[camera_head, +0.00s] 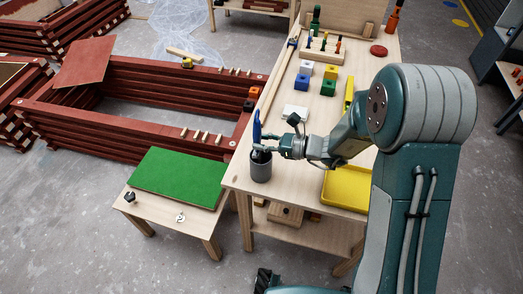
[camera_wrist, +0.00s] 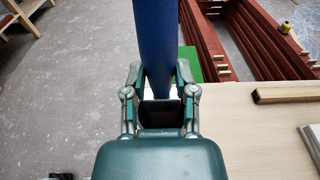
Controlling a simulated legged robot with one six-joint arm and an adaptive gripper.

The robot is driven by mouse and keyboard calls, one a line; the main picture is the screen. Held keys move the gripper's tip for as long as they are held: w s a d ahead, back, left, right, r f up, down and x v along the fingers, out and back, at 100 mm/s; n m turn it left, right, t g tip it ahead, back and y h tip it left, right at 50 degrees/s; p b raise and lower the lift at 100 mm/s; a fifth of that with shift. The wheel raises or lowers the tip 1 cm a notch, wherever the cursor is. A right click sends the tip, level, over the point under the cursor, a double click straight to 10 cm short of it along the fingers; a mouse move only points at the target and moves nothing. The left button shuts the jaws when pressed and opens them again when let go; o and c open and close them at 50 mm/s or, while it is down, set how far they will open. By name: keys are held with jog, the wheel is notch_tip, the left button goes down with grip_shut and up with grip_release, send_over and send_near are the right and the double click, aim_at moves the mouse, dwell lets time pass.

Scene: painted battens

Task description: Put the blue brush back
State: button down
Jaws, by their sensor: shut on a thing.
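The blue brush (camera_head: 257,127) stands nearly upright in my gripper (camera_head: 264,148), at the near left corner of the workbench. In the wrist view the blue handle (camera_wrist: 156,40) rises between the two fingers of my gripper (camera_wrist: 160,78), which is shut on it. A grey cup (camera_head: 261,170) stands on the bench directly below the gripper. The lower end of the brush is at the cup's mouth; the fingers partly hide it, and I cannot tell how deep it reaches inside.
The workbench (camera_head: 285,165) also holds a white block (camera_head: 295,112), a yellow tray (camera_head: 345,190) and coloured cubes farther back. A low table with a green board (camera_head: 178,177) stands to the left. Red battens (camera_head: 150,130) form a frame behind it.

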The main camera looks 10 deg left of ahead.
jog(key=f, duration=0.2)
jog(key=d+f, duration=0.1)
jog(key=f, duration=0.1)
jog(key=shift+d, duration=0.1)
jog(key=shift+c, duration=2.1)
grip_release()
jog(key=shift+a+f, duration=0.1)
jog(key=shift+a, duration=0.2)
jog(key=shift+d, duration=0.1)
jog(key=shift+d, duration=0.1)
